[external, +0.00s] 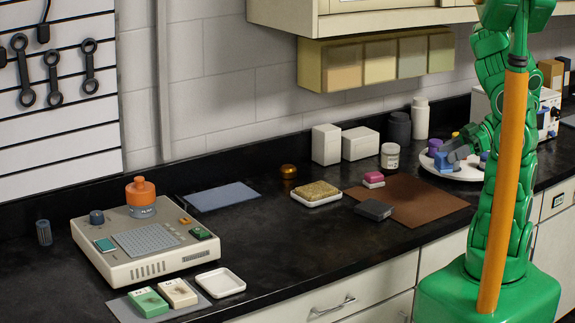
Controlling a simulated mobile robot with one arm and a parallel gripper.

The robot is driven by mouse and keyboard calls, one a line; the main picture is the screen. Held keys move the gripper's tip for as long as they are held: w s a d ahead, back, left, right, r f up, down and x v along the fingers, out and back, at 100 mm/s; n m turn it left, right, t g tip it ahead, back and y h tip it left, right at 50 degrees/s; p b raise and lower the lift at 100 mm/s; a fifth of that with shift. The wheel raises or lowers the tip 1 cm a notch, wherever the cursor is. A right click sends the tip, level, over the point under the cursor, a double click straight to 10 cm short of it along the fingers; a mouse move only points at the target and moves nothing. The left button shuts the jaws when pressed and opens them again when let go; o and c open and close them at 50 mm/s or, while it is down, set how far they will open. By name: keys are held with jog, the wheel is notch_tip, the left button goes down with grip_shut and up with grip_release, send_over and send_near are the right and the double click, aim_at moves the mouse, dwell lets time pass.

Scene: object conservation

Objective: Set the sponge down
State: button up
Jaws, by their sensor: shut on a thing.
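My gripper (450,157) is at the end of my green arm, low over the white round tray at the right. It is shut on a small blue block (447,162) at its fingertips. The block is small and partly covered, so I cannot tell whether it is a sponge or whether it touches the tray. A tan, rough, sponge-like slab (316,190) lies in a shallow white dish left of the brown mat, well apart from my gripper.
The white round tray (462,175) holds purple items. The brown mat (425,205) has a pink-and-white block (373,179) and dark block (373,210) near its left edge. A white jar (390,156) stands behind. The blue mat (221,196) is bare.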

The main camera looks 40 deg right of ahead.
jog(key=w+d+f, duration=0.1)
jog(key=w+f, duration=0.1)
jog(key=w, duration=0.1)
jog(key=w+d+f, duration=0.1)
jog(key=w+f, duration=0.1)
jog(key=w+d+f, duration=0.1)
jog(key=w+f, duration=0.2)
jog(key=shift+w+f, duration=0.1)
jog(key=shift+w, duration=0.25)
jog(key=shift+w+d+f, duration=0.15)
jog(key=shift+w+f, duration=0.05)
jog(key=shift+f, duration=0.2)
jog(key=shift+w+d+f, duration=0.1)
jog(key=shift+w+f, duration=0.1)
jog(key=shift+f, duration=1.45)
jog(key=shift+f, duration=0.15)
jog(key=o, duration=1)
